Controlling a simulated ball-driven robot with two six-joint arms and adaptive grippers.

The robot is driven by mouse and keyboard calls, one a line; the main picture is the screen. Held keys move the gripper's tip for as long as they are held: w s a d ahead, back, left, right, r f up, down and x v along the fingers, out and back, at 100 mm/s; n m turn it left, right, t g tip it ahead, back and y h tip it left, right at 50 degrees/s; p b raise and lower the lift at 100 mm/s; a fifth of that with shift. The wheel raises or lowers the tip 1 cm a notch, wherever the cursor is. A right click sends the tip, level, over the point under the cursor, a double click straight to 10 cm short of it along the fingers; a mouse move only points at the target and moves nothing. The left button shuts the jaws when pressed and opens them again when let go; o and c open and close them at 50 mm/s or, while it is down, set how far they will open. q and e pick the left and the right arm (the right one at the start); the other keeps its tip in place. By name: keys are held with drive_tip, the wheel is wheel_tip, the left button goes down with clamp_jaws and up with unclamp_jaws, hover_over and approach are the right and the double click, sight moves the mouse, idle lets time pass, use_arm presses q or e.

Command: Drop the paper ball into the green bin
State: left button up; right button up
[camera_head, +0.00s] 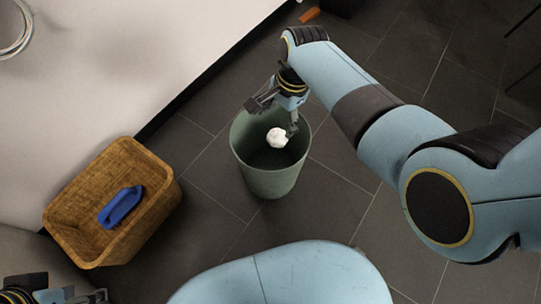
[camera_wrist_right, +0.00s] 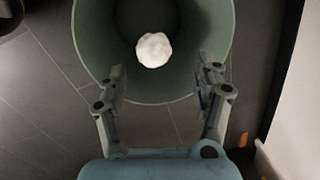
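The green bin (camera_head: 268,180) stands upright on the floor in the middle of the head view. The white crumpled paper ball (camera_head: 277,138) shows within the bin's opening. In the right wrist view the ball (camera_wrist_right: 154,49) appears beyond the fingertips, inside the outline of the bin (camera_wrist_right: 95,45). I cannot tell whether it is in the air or resting in the bin. My right gripper (camera_head: 277,116) is over the bin's far side; its fingers are spread, with nothing between them in the wrist view (camera_wrist_right: 161,85). My left gripper (camera_head: 75,297) is partly cut off at the lower left corner.
A brown wicker basket (camera_head: 150,205) holding a blue object (camera_head: 121,206) stands left of the bin. A pale wall or surface with a dark edge runs along the upper left. Dark floor tiles around the bin are mostly clear. A small orange item (camera_head: 309,15) lies at the top.

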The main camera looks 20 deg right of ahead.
drive_tip(key=shift+o, duration=0.5)
wheel_tip(320, 180, up, 12)
drive_tip(key=s+d, duration=0.1)
drive_tip(key=shift+d, duration=0.35)
drive_tip(key=shift+f, duration=0.1)
